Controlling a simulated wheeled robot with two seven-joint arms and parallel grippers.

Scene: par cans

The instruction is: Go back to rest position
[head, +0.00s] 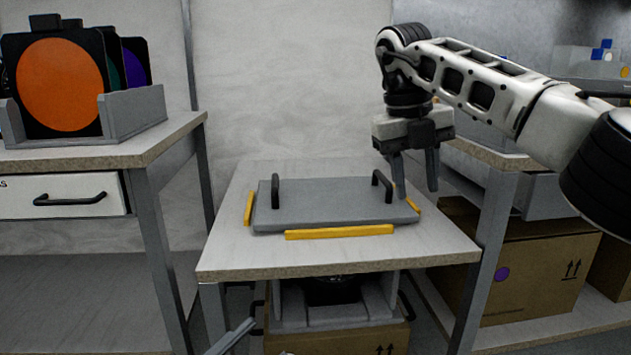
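My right gripper (416,174) hangs from the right arm with its fingers pointing down. It is above the right side of the small table (240,262), just right of a grey tray (335,206). Its two fingers are apart with nothing visible between them. The tray lies flat on the table and has two upright black handles, one toward the left and one toward the right. I cannot tell whether the right finger side touches the tray.
Yellow strips (338,232) edge the tray. A left bench (100,155) holds a grey rack (135,112) with an orange-disc panel (62,84) and others behind it. Cardboard boxes (535,275) stand low at the right. Another box with a grey holder (335,318) sits beneath the table.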

